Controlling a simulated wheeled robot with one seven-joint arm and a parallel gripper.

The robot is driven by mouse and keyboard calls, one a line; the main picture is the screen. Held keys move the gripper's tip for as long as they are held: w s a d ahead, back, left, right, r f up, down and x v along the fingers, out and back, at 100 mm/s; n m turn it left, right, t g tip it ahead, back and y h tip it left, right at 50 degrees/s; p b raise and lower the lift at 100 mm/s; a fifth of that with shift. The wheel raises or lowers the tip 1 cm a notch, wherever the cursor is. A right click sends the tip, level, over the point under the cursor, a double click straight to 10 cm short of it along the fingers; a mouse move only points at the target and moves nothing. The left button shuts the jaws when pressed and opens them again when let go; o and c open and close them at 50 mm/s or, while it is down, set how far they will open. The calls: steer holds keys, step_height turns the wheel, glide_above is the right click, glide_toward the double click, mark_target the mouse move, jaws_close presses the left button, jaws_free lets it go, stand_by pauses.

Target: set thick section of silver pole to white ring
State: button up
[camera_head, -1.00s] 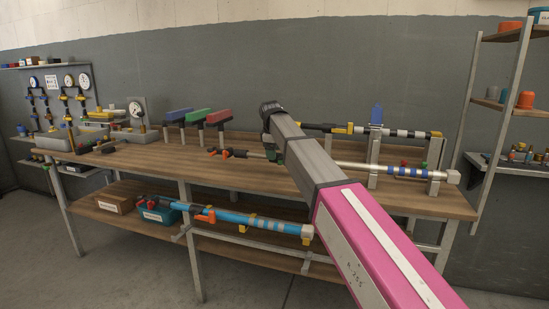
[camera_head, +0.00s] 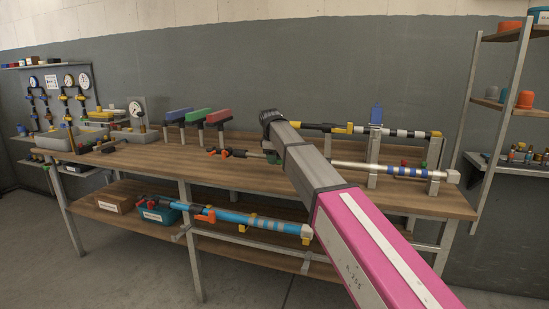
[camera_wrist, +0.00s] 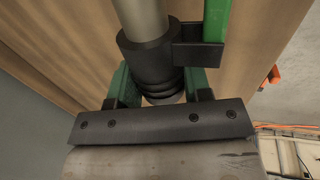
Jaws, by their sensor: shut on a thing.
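In the wrist view the silver pole (camera_wrist: 142,18) runs up from a black ribbed collar (camera_wrist: 152,65). My gripper (camera_wrist: 157,90) is shut around this collar, with a green-faced finger on each side. A green bar (camera_wrist: 216,20) runs beside the pole, joined by a black bracket. In the head view my arm hides part of the pole, and the gripper is mostly hidden.
A black-and-yellow pole (camera_head: 325,128) with white bands lies behind the silver one. A blue pole (camera_head: 255,221) rests on the lower shelf. Red, green and blue blocks on stands (camera_head: 197,116) and gauges (camera_head: 136,108) are to the left. The front bench top is clear.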

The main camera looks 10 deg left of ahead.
mark_target(257, 154)
steer(key=a, duration=0.7)
steer(key=shift+w+a, duration=0.3)
steer(key=shift+a, duration=0.05)
steer(key=o, duration=1.3)
steer(key=shift+r, duration=0.1)
steer(key=v, duration=1)
steer(key=shift+s+r, duration=0.15)
steer(key=shift+r, duration=0.15)
